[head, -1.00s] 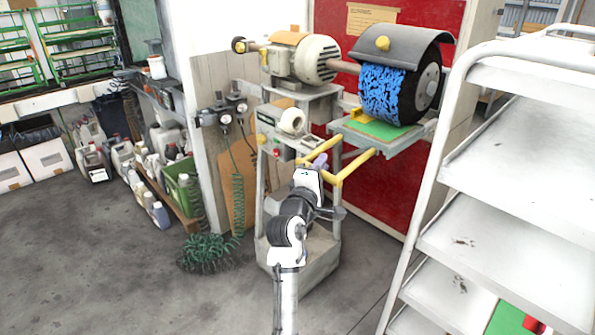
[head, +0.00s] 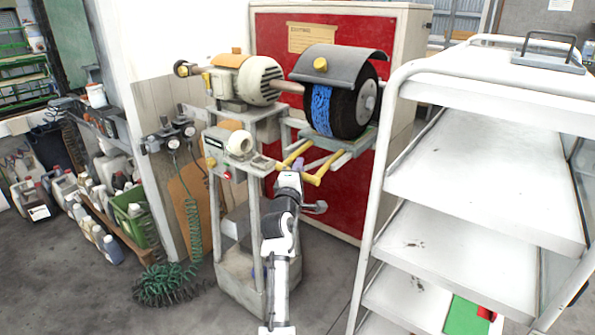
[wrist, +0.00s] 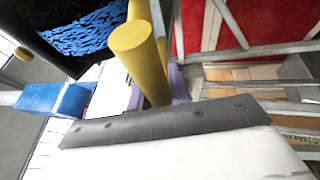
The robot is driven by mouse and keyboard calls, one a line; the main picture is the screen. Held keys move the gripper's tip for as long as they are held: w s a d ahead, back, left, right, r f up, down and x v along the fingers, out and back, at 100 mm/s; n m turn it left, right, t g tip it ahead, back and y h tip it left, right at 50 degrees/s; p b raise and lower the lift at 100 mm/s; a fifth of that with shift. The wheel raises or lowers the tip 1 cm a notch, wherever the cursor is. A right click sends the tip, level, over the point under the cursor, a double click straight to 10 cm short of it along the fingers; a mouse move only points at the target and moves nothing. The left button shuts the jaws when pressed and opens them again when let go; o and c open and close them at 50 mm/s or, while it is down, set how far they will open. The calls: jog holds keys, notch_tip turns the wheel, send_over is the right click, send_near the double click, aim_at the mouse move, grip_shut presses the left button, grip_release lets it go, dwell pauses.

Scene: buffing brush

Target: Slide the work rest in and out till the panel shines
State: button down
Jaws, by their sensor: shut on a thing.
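The buffing brush (head: 322,110) is a dark wheel with blue bristles under a grey hood, also seen in the wrist view (wrist: 85,30). The work rest (head: 355,146) is a flat grey-green tray below the brush. Its yellow tubular handle (head: 318,178) sticks out toward me. My gripper (head: 297,166) is at the handle's near left part. In the wrist view its purple fingers (wrist: 155,97) are shut around the yellow bar (wrist: 138,52). I cannot make out the panel on the rest in the head view; the brush and side angle hide it.
A motor (head: 258,80) sits on the machine's stand left of the brush. A white shelf rack (head: 470,165) stands close on the right. A green coiled hose (head: 168,285) lies on the floor at left, near bottles and a crate (head: 130,215). A red board (head: 283,38) stands behind.

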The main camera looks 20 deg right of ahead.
jog(key=c, duration=1.3)
grip_release()
jog(key=b+v, duration=0.3)
jog(key=v, duration=1.1)
